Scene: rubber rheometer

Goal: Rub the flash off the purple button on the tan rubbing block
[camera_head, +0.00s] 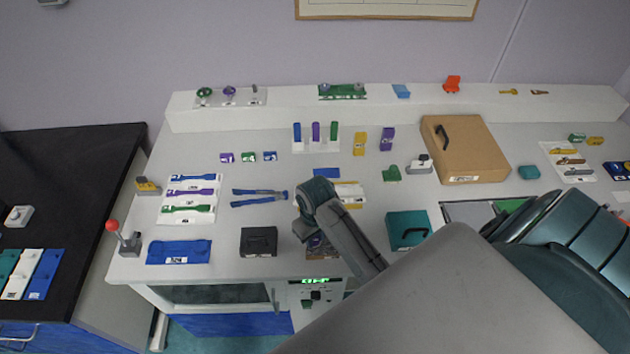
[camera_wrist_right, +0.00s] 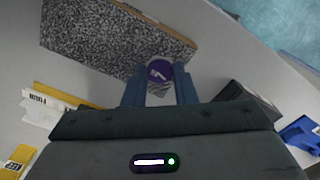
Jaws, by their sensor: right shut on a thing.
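The purple button (camera_wrist_right: 158,72), round with a pale mark on its face, is between the blue fingers of my right gripper (camera_wrist_right: 157,88) in the right wrist view. The gripper is shut on it. The rubbing block (camera_wrist_right: 112,32), with a grey speckled top and a tan edge, lies just beyond the fingertips. The button overlaps the block's near edge in this view; I cannot tell if they touch. My left gripper is not in view.
A black box (camera_head: 259,241) stands left of the right gripper and a teal box (camera_head: 407,230) to its right. Blue tongs (camera_head: 260,197) and a blue tray (camera_head: 179,252) lie on the left. A red-knobbed lever (camera_head: 113,227) stands at the bench's left edge.

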